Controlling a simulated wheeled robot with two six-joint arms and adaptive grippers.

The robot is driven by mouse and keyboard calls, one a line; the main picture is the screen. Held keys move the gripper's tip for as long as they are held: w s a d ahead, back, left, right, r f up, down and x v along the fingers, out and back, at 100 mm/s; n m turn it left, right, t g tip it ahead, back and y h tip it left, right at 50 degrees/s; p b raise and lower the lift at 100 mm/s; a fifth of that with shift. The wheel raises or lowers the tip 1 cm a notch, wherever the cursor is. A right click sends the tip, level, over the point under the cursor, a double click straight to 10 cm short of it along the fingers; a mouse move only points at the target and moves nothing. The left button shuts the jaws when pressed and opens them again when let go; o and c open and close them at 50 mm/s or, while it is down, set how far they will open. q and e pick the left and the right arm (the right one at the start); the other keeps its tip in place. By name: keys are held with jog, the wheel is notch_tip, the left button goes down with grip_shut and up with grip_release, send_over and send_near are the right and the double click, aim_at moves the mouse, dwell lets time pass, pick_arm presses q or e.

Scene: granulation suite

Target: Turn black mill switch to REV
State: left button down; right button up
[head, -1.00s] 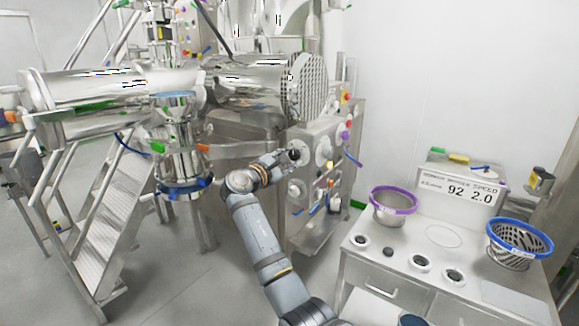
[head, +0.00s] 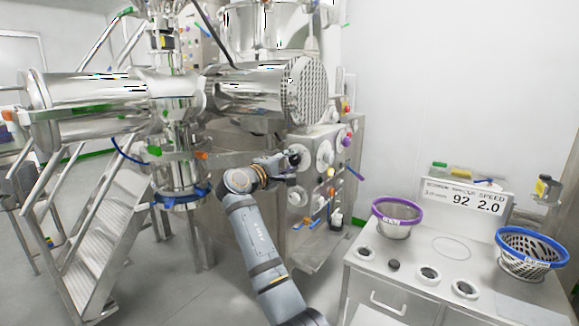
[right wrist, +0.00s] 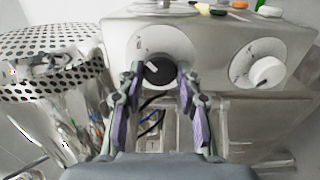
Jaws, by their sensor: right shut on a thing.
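The black mill switch (right wrist: 160,71) is a round dark knob on a white round dial plate (right wrist: 178,45), seen in the right wrist view. A light pointer mark on the knob points to the upper left. The dial's lettering is too small to read. My right gripper (right wrist: 161,75) has its two fingers on either side of the knob and is shut on it. In the head view my right gripper (head: 294,162) is at the front of the steel control panel (head: 316,205). My left gripper does not show.
A second dial with a white knob (right wrist: 267,72) sits right of the switch. A perforated steel drum (head: 307,88) is above the panel. A bench at right holds a purple-rimmed sieve (head: 397,214) and a blue-rimmed basket (head: 530,250). Metal stairs (head: 108,235) stand at left.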

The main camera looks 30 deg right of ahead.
dwell(0.5)
jog(key=o, duration=1.1)
jog(key=shift+o, duration=0.2)
jog(key=v, duration=1.2)
jog(key=shift+w, duration=0.1)
